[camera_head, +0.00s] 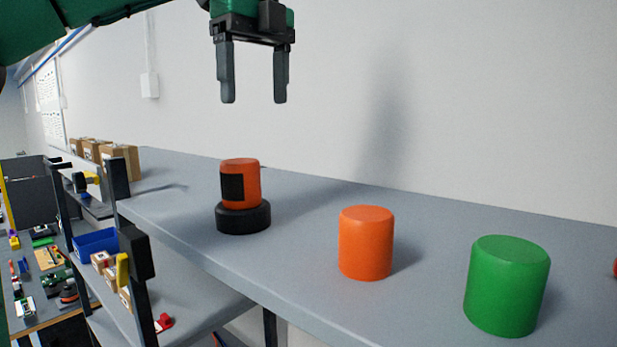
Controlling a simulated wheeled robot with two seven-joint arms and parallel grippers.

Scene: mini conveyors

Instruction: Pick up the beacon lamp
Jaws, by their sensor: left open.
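The beacon lamp (241,185) stands upright on the grey shelf top, an orange cylinder with a black square patch on its side and a wide black round base (243,219). My left gripper (254,101) is open and empty, with its two grey fingers pointing down. It hangs above the lamp with a clear gap between the fingertips and the lamp's top. My right gripper is not in view.
A plain orange cylinder (366,243) and a green cylinder (507,286) stand to the right of the lamp. A red thing is cut off at the right edge. Cardboard boxes (118,160) stand at the far left end. A wall runs behind the grey shelf top (300,271).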

